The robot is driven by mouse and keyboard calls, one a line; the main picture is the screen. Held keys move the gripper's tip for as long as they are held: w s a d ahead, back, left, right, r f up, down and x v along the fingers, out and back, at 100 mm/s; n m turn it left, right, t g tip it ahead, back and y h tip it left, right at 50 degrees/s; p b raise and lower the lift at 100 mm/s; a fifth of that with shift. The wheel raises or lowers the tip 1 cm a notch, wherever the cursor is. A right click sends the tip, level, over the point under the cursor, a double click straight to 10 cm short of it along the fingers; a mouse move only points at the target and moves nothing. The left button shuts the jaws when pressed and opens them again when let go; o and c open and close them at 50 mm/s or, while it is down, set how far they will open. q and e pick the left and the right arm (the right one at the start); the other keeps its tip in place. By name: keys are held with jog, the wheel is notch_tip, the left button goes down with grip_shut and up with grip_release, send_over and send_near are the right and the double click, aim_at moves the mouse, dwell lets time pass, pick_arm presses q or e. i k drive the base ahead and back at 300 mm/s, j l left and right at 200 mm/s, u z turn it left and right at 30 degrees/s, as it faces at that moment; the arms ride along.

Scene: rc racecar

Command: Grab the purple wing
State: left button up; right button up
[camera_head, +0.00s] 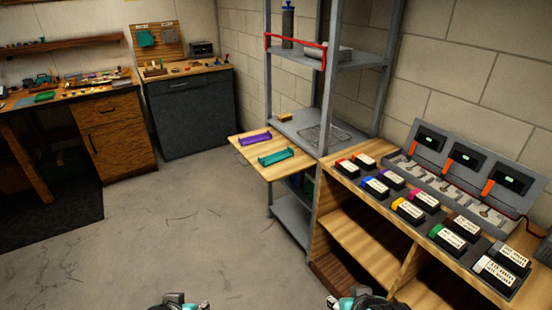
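The purple wing (255,138) lies on a small wooden board (243,151) that juts out from the left side of the grey shelf rack. A teal wing (277,157) lies just in front of it on the same board, apart from it. My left gripper (180,302) and my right gripper (357,299) show only in part at the bottom edge, far from the wings. Their fingers are cut off or too small to tell whether they are open.
The grey shelf rack (325,100) stands behind the board. A wooden bench (330,185) with coloured battery packs and chargers (460,160) is at the right. Workbenches (120,130) line the back left. The concrete floor (170,230) before the board is clear.

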aim_at(264, 136)
jog(key=i+j, duration=0.1)
jog(key=i, duration=0.35)
jog(key=i+j, duration=0.1)
jog(key=i, duration=0.3)
jog(key=z, duration=0.05)
